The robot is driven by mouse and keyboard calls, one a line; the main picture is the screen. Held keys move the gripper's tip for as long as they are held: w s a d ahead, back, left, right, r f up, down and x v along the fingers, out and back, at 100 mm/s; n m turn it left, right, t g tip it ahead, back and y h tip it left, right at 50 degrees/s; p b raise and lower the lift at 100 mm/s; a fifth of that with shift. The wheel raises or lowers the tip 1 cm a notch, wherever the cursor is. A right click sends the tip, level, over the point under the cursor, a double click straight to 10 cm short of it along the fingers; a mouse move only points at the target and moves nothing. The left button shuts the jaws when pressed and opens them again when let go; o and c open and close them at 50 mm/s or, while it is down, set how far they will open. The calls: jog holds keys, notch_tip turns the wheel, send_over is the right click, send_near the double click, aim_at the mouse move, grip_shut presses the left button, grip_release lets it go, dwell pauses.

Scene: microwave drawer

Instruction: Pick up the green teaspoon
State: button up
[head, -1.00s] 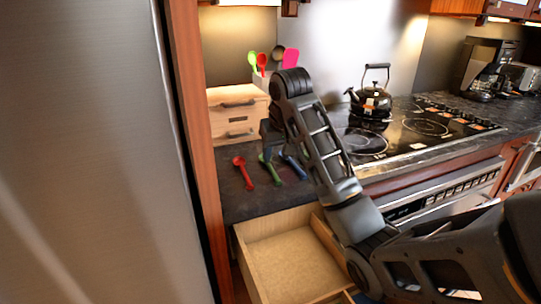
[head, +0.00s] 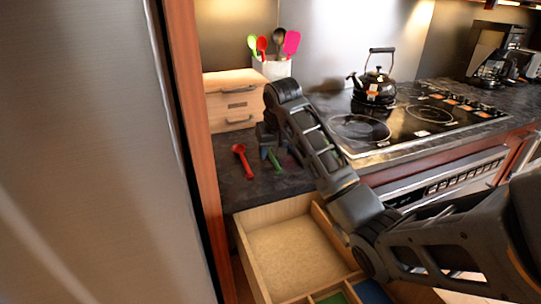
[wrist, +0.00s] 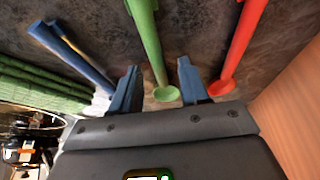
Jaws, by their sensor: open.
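The green teaspoon (head: 274,161) lies on the dark counter. In the wrist view its handle (wrist: 147,40) runs up from between my fingers, and its bowl lies between the two blue fingertips. My gripper (wrist: 158,66) is open, with one finger on each side of the teaspoon and nothing held. In the head view my gripper (head: 267,146) hangs just over the counter at the teaspoon and hides part of it. I cannot tell whether the fingers touch it or the counter.
A red spoon (head: 243,161) lies to the left, close to the right finger in the wrist view (wrist: 243,42). A blue utensil (wrist: 75,52) lies on the other side. An open wooden drawer (head: 248,262) is below. A wooden box (head: 228,83) and utensil holder (head: 272,68) stand behind.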

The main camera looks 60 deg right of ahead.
dwell(0.4)
grip_shut()
